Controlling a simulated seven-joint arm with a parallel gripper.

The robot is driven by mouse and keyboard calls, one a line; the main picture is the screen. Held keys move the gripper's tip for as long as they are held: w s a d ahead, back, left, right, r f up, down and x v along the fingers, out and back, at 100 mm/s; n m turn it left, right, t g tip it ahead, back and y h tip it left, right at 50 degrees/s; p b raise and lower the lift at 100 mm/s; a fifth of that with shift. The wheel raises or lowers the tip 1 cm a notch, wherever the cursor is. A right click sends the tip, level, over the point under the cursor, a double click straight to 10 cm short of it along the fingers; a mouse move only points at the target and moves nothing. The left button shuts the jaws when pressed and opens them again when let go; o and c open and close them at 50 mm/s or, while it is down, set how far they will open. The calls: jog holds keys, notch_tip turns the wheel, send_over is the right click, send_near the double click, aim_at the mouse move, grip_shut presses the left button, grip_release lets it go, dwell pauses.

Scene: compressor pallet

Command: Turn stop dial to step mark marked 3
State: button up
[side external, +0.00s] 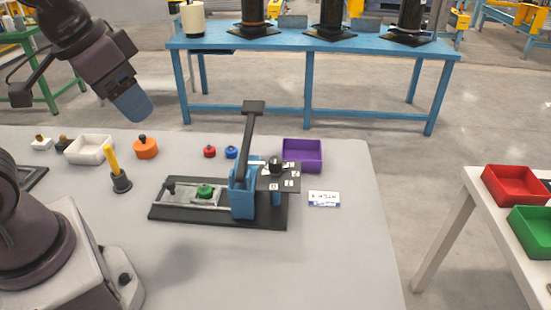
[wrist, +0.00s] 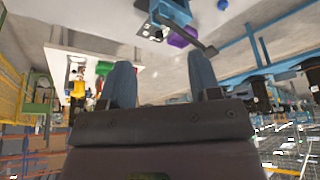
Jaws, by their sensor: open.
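My gripper (side external: 134,112) is up at the left, well above the table and far from the dial. In the wrist view my gripper (wrist: 161,62) shows two separated fingers with nothing between them.
The press lever (side external: 252,130) rises beside the dial. A purple bin (side external: 302,151) stands behind it and a white label card (side external: 324,199) lies right. Red (side external: 209,152) and blue (side external: 231,152) pieces, an orange piece (side external: 146,150) and a yellow-handled tool (side external: 114,165) stand left. The front table is clear.

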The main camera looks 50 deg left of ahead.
jog(key=w+f+m+g, duration=0.3)
jog(key=w+f+m, duration=0.1)
jog(key=w, duration=0.6)
jog(key=m+g, duration=0.1)
jog(key=m, duration=1.3)
send_over(275, 160)
notch_tip(275, 160, down, 6)
jog(key=r, duration=0.1)
notch_tip(275, 160, down, 13)
jog(key=shift+r, duration=0.1)
jog(key=c, duration=0.9)
